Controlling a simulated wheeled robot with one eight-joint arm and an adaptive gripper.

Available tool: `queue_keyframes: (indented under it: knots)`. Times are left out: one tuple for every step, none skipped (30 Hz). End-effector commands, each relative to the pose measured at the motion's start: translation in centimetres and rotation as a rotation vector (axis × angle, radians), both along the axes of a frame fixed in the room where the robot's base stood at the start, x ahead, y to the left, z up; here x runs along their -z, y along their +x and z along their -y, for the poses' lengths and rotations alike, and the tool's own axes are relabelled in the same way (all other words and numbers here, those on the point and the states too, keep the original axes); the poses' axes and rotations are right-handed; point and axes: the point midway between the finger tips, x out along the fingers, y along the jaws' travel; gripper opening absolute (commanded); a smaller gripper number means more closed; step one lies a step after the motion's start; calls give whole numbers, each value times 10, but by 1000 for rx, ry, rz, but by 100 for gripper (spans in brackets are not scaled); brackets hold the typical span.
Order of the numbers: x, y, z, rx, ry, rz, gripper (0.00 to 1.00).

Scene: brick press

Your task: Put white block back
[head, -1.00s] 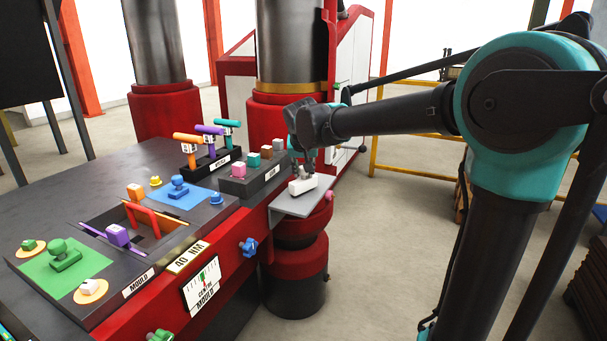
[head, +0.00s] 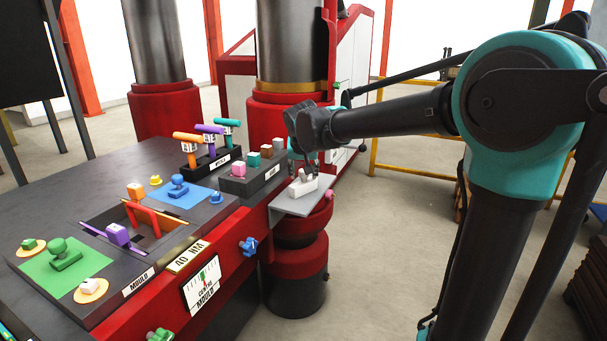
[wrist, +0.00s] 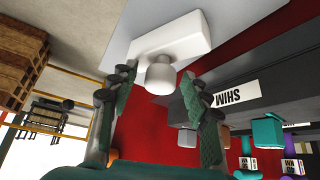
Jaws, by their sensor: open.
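The white block (head: 301,187) has a flat base and a rounded knob on top. It sits on the grey shelf (head: 291,207) at the right end of the red press. My gripper (head: 307,160) is just above it. In the wrist view, the white block (wrist: 168,38) is at the top with its knob pointing towards my gripper (wrist: 160,80). The green-padded fingers are spread apart, one on each side of the knob, with gaps visible. Nothing is held.
The dark shims rack (head: 246,181) with several small cubes stands just left of the shelf. A pink knob (head: 329,194) is at the shelf's right. Coloured handles (head: 210,150) stand behind. Open floor lies to the right.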

Motion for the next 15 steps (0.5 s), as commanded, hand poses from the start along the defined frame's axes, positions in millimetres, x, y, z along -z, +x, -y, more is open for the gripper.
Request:
queue_keyframes:
  knots:
    - [-4, -3, 0, -1, -1, 0, 48]
    - [-7, -5, 0, -1, 0, 0, 48]
    - [-12, -9, 0, -1, 0, 0, 48]
    - [-16, -12, 0, -1, 0, 0, 48]
    - [-21, -15, 1, -1, 0, 0, 48]
    - [-28, -19, 1, -2, -1, 0, 48]
    - [-33, -22, 1, -2, -1, 0, 48]
    - [-39, -26, 1, -2, -1, 0, 48]
    - [-46, -31, 1, -2, -1, 0, 48]
    - [-52, -34, 2, -2, -1, 0, 48]
    - [-57, -37, 2, -2, 0, 0, 48]
    - [-63, -42, 2, -2, 0, 0, 48]
    - [-68, -45, 2, -2, 0, 0, 48]
    - [-73, -47, 2, -2, 0, 0, 48]
    - [-78, -51, 2, -2, 0, 0, 48]
